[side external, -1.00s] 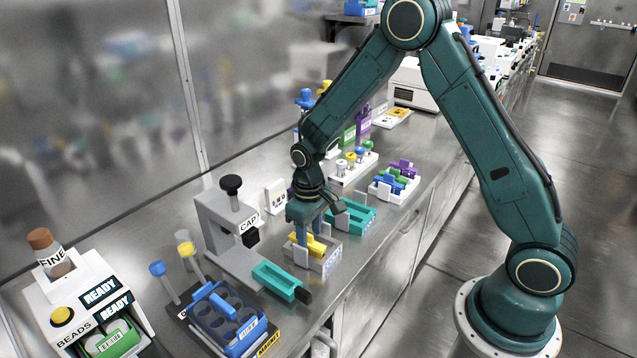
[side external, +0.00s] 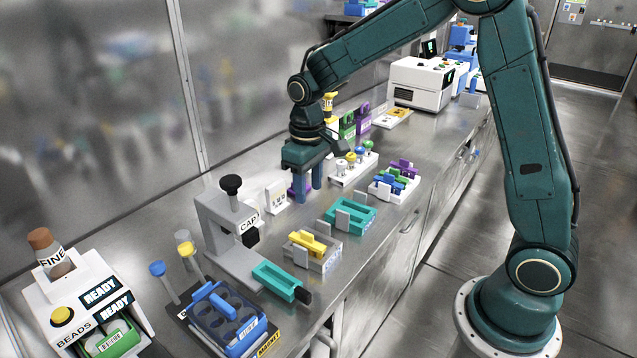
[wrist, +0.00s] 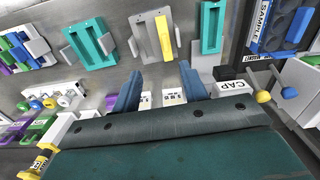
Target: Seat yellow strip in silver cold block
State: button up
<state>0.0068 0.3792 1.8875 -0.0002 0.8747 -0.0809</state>
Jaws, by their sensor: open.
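The yellow strip (side external: 307,243) lies in the silver cold block (side external: 331,263), lined up with its length, its raised tab upward. I cannot tell how deep it sits. In the wrist view the strip (wrist: 164,38) shows on the block (wrist: 147,32). My gripper (side external: 310,192) is open and empty, raised above the bench behind the block and clear of the strip. Its two blue fingers also show spread apart in the wrist view (wrist: 160,85).
A teal tray (side external: 350,215) stands just right of the block. The grey CAP press (side external: 222,228) and another teal tray (side external: 279,281) stand to its left. A blue tube rack (side external: 226,318) is at the front. White racks (side external: 352,166) stand farther along the bench.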

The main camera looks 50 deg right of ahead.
jog(key=shift+r, duration=0.2)
dwell(0.5)
jog(key=s+r+t, duration=0.3)
jog(key=s+r, duration=0.7)
jog(key=s+r+t, duration=0.2)
jog(key=s+r, duration=0.1)
jog(key=s, duration=1.1)
jog(key=shift+s+a+m+t, duration=0.2)
jog(key=shift+m+t, duration=0.1)
jog(key=shift+m, duration=0.1)
